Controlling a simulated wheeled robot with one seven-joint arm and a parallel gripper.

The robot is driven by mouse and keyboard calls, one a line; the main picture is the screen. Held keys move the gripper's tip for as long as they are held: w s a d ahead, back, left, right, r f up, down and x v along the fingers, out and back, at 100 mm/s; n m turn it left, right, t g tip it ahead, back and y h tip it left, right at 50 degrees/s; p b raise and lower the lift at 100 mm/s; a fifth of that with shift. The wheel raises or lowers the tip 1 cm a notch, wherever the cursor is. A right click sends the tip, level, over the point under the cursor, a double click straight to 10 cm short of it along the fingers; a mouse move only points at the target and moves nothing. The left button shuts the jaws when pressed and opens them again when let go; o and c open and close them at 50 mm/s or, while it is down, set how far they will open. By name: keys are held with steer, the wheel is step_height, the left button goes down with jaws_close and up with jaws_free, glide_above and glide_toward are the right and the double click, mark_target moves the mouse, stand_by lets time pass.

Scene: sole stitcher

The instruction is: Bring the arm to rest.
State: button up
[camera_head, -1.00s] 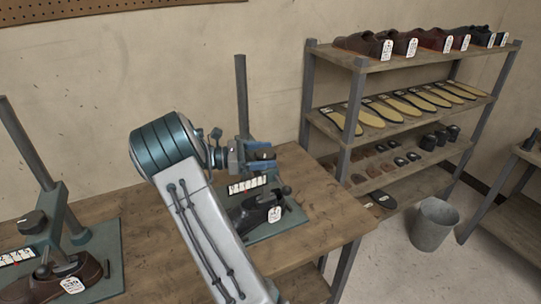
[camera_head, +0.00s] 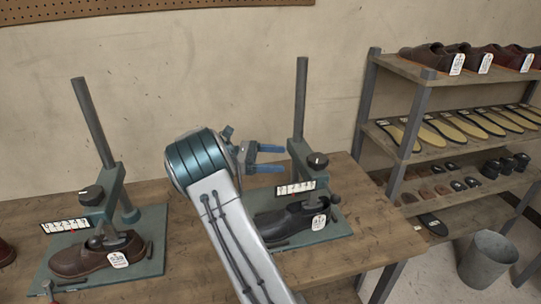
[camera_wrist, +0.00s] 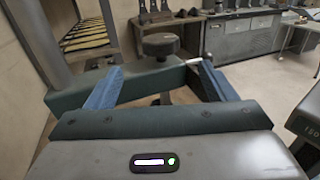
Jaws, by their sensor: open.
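My gripper (camera_head: 268,158) has blue fingers and is open and empty. In the head view it is raised above the workbench, just left of the right-hand stitching stand's column. In the wrist view the gripper (camera_wrist: 158,90) shows its two fingers spread wide, with the stand's green arm and dark knob (camera_wrist: 161,44) beyond them. My arm reaches up from the bottom of the head view, in front of the bench. It hides part of the right-hand stand's base.
The right-hand stand (camera_head: 300,120) holds a black shoe (camera_head: 290,221). The left stand (camera_head: 97,130) holds a brown shoe (camera_head: 85,262). Both stand on the wooden workbench (camera_head: 350,200). A shelf rack (camera_head: 415,76) with shoes and soles and a grey bin (camera_head: 487,260) are at right.

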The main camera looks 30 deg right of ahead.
steer(key=s+a+m+t+y, duration=0.6)
steer(key=s+a, duration=0.3)
steer(key=s, duration=0.4)
steer(key=s+a+m+t+y, duration=0.5)
steer(key=s+a+y, duration=0.4)
steer(key=s, duration=0.3)
steer(key=shift+s+a+f+m+t, duration=0.2)
steer(key=shift+s+a+m+t, duration=0.2)
steer(key=shift+a+t, duration=0.4)
